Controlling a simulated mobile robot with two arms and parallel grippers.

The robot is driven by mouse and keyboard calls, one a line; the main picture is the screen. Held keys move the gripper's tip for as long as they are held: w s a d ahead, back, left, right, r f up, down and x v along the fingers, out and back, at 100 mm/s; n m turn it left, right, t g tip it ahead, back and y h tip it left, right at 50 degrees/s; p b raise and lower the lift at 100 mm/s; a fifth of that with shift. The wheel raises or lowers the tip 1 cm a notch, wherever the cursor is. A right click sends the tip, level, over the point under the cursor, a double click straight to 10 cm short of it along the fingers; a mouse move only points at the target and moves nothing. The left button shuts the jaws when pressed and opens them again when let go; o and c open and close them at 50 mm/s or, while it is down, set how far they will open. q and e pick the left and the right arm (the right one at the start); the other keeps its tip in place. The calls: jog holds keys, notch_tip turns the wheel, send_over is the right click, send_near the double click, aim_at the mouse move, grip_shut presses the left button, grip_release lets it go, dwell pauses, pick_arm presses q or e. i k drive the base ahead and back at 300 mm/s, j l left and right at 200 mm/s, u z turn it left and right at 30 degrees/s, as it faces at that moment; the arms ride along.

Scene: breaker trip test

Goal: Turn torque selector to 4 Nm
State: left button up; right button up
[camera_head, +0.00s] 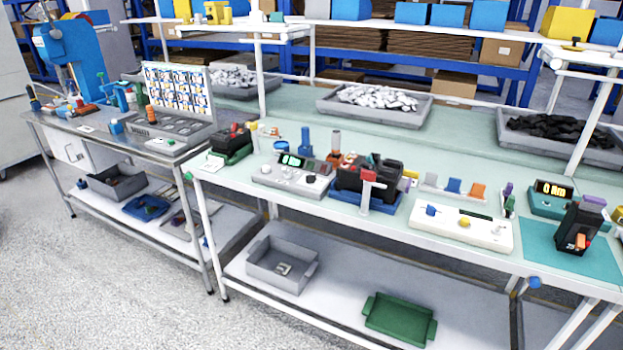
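A teal device (556,201) with an amber-lit display stands at the right end of the long bench. Its display seems to start with a 0, but the rest is too small to read. A black tool-like unit (579,228) with a purple top and an orange part stands upright on the teal mat in front of it. A grey device (292,178) with a green display and several knobs stands left of centre. I cannot tell which control is the torque selector, and no 4 Nm mark is legible. Neither of my grippers is in view.
The long bench (330,208) has a white panel (460,228) with coloured controls and a black unit (368,178) in a blue tray. Grey bins (375,106) of parts stand behind. A second metal table (100,140) stands left. The floor (110,290) in front is clear.

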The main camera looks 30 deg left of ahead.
aim_at(310, 179)
jog(key=i+j+u, duration=0.3)
jog(key=j, duration=0.3)
jog(key=i+j+u, duration=0.35)
jog(key=i+j, duration=0.05)
jog(key=j, duration=0.15)
